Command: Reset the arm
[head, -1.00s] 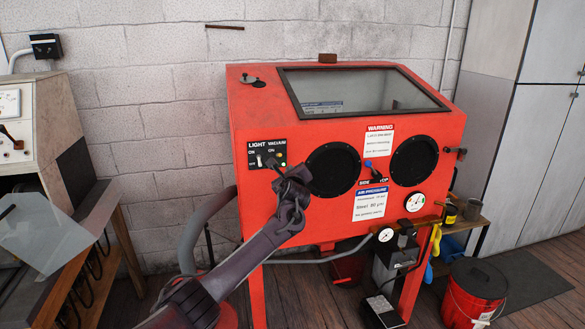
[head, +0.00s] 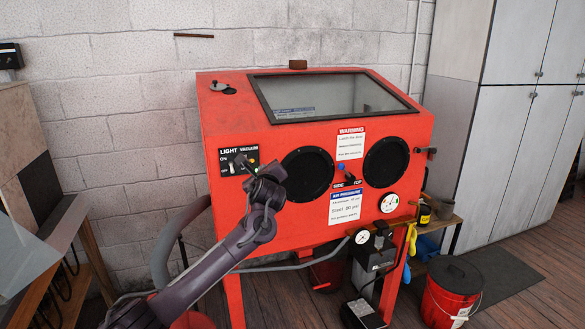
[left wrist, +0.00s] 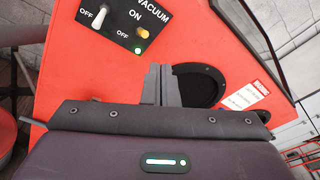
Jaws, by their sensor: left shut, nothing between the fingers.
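My left gripper (head: 250,173) is in front of the red blasting cabinet (head: 225,115), close to its LIGHT and VACUUM switch panel (head: 238,160). In the left wrist view my left gripper (left wrist: 161,84) is shut with its fingers together and nothing between them. The switch panel (left wrist: 118,22) there shows a white toggle (left wrist: 100,17), a yellowish toggle (left wrist: 143,33) and a lit green lamp (left wrist: 137,50). The fingertips are below and to the right of the panel, near the left round arm port (left wrist: 200,85). In the head view my gripper partly covers the panel's right part. My right gripper is not in view.
A red bucket (head: 450,292) stands on the floor at the right, beside a small wooden shelf (head: 440,231). Grey lockers (head: 505,130) stand at the right. A bench (head: 65,228) with a glass sheet is at the left. A grey hose (head: 163,243) hangs beside the cabinet.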

